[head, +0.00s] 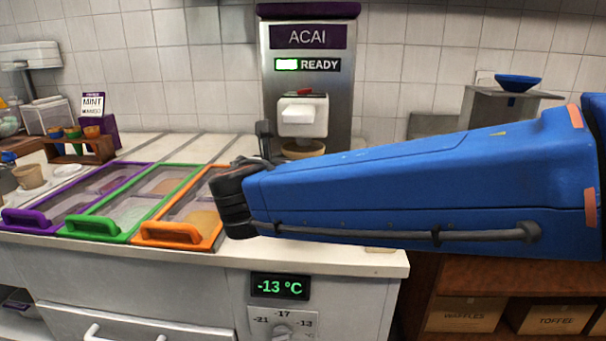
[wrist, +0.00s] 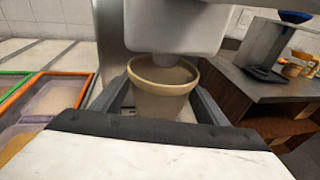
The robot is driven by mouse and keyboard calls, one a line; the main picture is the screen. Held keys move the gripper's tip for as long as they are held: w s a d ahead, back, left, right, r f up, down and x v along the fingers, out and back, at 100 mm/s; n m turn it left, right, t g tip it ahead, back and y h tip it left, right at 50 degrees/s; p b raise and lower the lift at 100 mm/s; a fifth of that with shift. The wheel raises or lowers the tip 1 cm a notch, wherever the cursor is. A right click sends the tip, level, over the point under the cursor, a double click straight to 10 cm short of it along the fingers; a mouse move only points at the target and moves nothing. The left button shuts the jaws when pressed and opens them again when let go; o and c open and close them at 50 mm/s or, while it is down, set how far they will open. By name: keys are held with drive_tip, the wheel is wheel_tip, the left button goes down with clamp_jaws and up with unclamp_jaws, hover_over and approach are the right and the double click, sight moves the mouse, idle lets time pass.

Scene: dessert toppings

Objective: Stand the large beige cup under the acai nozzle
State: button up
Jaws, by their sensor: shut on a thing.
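The large beige cup (wrist: 160,92) stands upright between the two fingers of my gripper (wrist: 160,105) in the wrist view. My gripper is shut on it. The white acai nozzle housing (wrist: 172,25) is right above the cup, and the nozzle tip comes down at the cup's mouth. In the head view, the acai machine (head: 307,75) has a lit READY panel, and only the upper part of the cup (head: 302,151) shows below the nozzle (head: 301,114). My blue arm hides the rest of it and most of my gripper. I cannot tell whether the cup's base touches the surface.
Lidded bins with purple (head: 32,219), green (head: 97,228) and orange (head: 171,236) handles lie left of my arm. Another beige cup (head: 28,177) stands at the far left, near a wooden cone rack (head: 78,151).

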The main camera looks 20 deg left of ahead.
drive_tip(key=shift+w+f, duration=0.1)
drive_tip(key=shift+w, duration=0.3)
drive_tip(key=shift+s+f, duration=0.1)
drive_tip(key=shift+f, duration=1.6)
drive_tip(key=o, duration=1.1)
drive_tip(key=shift+f, duration=0.1)
drive_tip(key=s, duration=0.4)
drive_tip(key=s+r, duration=0.1)
drive_tip(key=s, duration=0.3)
drive_tip(key=s+r, duration=0.1)
drive_tip(key=s, duration=0.3)
drive_tip(key=shift+d, duration=0.25)
